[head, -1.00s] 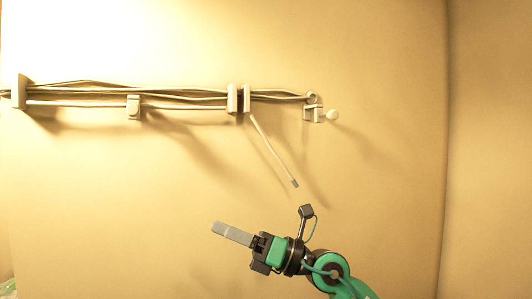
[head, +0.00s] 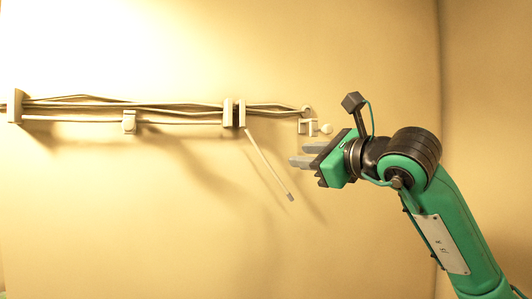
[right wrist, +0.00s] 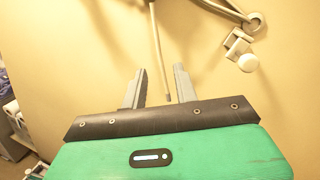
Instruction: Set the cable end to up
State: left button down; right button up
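The loose cable end (head: 269,165) hangs from the wall cables, slanting down to the right to a grey tip. My right gripper (head: 300,154) is to the right of it in the head view, fingers pointing left, apart from it in the picture. In the right wrist view the gripper's two fingers (right wrist: 158,90) are spread apart with nothing between them that I can see gripped. The cable end (right wrist: 158,50) shows beyond them, its tip appearing between the fingers. How far it is in depth is hard to tell. My left gripper is not in view.
A bundle of cables (head: 85,101) runs along the wall through several grey clips (head: 129,122). A small bracket with a round knob (head: 326,129) sits at the bundle's right end, close above my right gripper; the knob also shows in the right wrist view (right wrist: 248,63). The wall below is clear.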

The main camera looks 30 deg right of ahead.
aim_at(263, 154)
jog(key=shift+w+a+p, duration=0.4)
jog(key=shift+w+p, duration=0.65)
jog(key=shift+w, duration=1.05)
jog(key=shift+w+a+p, duration=0.4)
jog(key=shift+w+p, duration=0.65)
jog(key=shift+w, duration=1)
jog(key=shift+w+a+p, duration=0.4)
jog(key=shift+w+p, duration=0.65)
jog(key=shift+w, duration=1.05)
grip_shut()
